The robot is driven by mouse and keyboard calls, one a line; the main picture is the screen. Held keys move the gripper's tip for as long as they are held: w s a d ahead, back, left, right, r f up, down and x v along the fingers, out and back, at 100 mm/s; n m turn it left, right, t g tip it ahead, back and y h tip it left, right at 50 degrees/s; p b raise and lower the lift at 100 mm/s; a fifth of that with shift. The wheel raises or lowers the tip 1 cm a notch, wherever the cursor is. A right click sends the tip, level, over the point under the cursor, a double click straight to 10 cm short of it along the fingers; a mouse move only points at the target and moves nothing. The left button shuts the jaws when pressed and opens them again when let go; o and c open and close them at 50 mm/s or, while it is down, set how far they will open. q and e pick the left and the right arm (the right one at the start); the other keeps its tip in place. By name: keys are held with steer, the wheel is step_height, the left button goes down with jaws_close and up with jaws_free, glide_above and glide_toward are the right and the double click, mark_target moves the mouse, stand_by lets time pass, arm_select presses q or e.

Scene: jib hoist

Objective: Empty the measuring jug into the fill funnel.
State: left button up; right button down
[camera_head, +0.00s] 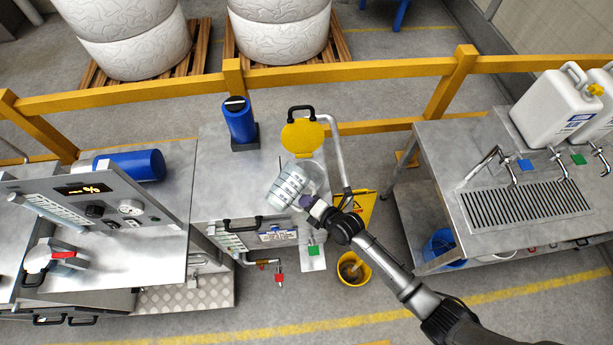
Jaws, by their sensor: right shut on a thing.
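The measuring jug (287,187) is clear-white with dark graduation marks. My right gripper (309,203) is shut on it at its right side. The jug is tilted and held over the right part of the middle steel cabinet. A yellow lid (303,137) with a black handle stands raised just behind it. A pale round rim (316,174) shows beside the jug; I cannot tell whether it belongs to the fill funnel or the jug. The funnel opening is mostly hidden, and no pouring stream can be made out. My left gripper is not in view.
A blue cylinder (239,120) stands behind on the cabinet (225,180). A bent grey pipe (341,150) rises right of the lid. A yellow bucket (353,269) is on the floor. A sink bench (440,150) with white canisters stands right, a control panel (95,205) left.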

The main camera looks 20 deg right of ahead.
steer(key=shift+w+d+r, duration=0.15)
steer(key=shift+d, duration=0.05)
stand_by(0.3)
steer(key=shift+a, duration=0.15)
steer(key=shift+a+m+y+b, duration=0.1)
steer(key=shift+m+y+b, duration=0.2)
steer(key=shift+b, duration=0.05)
steer(key=shift+s+f+m+g+y+b, duration=0.2)
steer(key=shift+f+m+g+y+b, duration=0.1)
steer(key=shift+m+g+y+b, duration=0.15)
stand_by(0.6)
steer(key=shift+r, duration=0.2)
stand_by(0.3)
steer(key=shift+r+m+y+b, duration=0.2)
steer(key=shift+m+y+b, duration=0.05)
steer(key=shift+m+b, duration=0.2)
